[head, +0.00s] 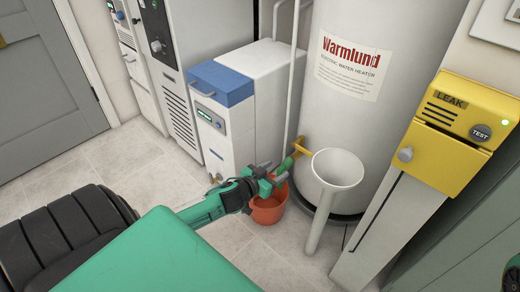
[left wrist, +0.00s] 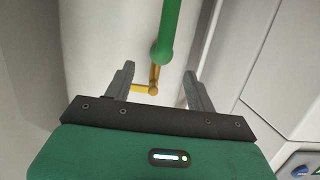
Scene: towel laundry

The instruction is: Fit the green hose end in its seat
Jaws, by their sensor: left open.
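The green hose end (head: 284,166) shows in the head view just below a yellow pipe (head: 301,147) on the water heater. My left gripper (head: 267,176) is beside the hose end. In the left wrist view, the green hose end (left wrist: 162,48) comes down from the top, and the yellow pipe (left wrist: 153,88) shows just below it. My open left gripper (left wrist: 160,71) has its fingers on either side of this spot, apart from the hose. I cannot tell whether the hose end touches the yellow pipe. The seat cannot be made out for certain. My right gripper is out of view.
A white funnel (head: 337,169) on a pipe stands right of the hose. An orange bucket (head: 267,210) sits on the floor below. The white water heater (head: 338,112) rises behind. A yellow leak box (head: 448,130) is at right. A blue-topped white unit (head: 221,84) stands behind left.

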